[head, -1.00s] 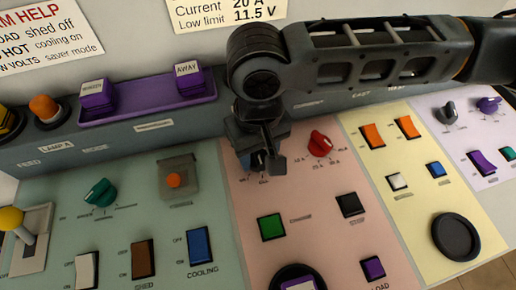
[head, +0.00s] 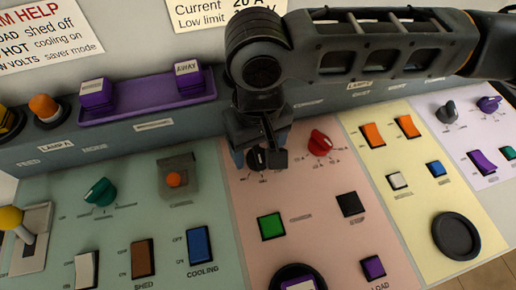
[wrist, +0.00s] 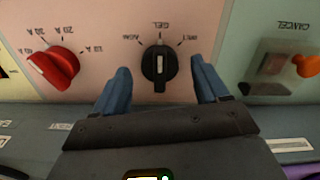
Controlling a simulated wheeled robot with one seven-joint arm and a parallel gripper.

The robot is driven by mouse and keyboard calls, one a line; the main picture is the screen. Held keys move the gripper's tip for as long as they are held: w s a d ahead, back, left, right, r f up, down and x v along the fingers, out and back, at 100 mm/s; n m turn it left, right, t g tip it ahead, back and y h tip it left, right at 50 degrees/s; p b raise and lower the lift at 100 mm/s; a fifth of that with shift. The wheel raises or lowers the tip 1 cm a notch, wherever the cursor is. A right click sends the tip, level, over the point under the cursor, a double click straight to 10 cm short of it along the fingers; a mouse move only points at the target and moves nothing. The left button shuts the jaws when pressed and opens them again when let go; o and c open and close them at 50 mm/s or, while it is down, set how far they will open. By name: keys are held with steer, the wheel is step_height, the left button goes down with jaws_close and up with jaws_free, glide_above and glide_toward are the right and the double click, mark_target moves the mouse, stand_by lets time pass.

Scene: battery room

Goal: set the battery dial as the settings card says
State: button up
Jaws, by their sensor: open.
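A black dial (wrist: 159,68) with a white line sits on the pink panel, with the marks AGM, GEL and WET around it. The white line lies in line with the GEL mark. In the head view the dial (head: 257,160) shows partly behind my gripper (head: 260,152). My gripper (wrist: 160,76) is open, with one blue finger on each side of the dial and a gap visible on both sides. The settings card (head: 200,14) on the wall shows "Current" and "Low limit"; my arm hides its right part, and its top is out of view.
A red dial (head: 320,143) stands close right of the black one. A guarded orange button (head: 174,180) is to the left, and a green switch (head: 271,225) and a black switch (head: 350,204) are in front. A purple tray (head: 150,101) lies on the ledge behind.

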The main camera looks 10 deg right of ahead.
mark_target(258, 153)
step_height(258, 153, up, 6)
steer(key=shift+r, duration=0.15)
stand_by(0.6)
